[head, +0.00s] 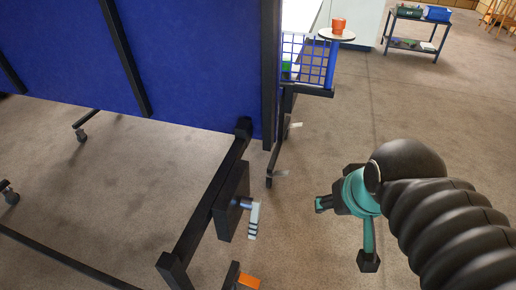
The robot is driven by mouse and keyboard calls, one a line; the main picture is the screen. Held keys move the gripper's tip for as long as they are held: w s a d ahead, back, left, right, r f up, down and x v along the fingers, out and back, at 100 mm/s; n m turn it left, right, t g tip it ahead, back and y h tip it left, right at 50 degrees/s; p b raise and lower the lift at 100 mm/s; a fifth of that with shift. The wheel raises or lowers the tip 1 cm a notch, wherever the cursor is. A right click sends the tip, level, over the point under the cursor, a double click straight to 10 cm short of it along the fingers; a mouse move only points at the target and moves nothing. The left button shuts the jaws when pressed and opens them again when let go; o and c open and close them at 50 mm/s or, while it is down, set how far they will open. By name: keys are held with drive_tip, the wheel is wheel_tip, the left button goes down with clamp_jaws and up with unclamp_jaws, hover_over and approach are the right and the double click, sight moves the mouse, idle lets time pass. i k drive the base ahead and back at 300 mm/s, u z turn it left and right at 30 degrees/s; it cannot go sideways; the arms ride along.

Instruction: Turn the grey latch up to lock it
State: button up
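The grey latch (253,220) is a small light-grey handle on a black plate (229,207), fixed to the dark frame of a blue folding table. Its ridged grip hangs downward in the head view. My gripper (344,234) is to the right of the latch, apart from it. Its teal fingers with black tips are spread wide, with nothing between them.
The blue table panel (190,60) stands upright at the left on a wheeled dark frame. An orange part (248,281) sits on a black bracket below the latch. Carpet floor between gripper and latch looks clear.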

sight(254, 205)
drive_tip(key=k, duration=1.25)
drive_tip(key=z, duration=0.45)
drive_tip(key=i, duration=0.7)
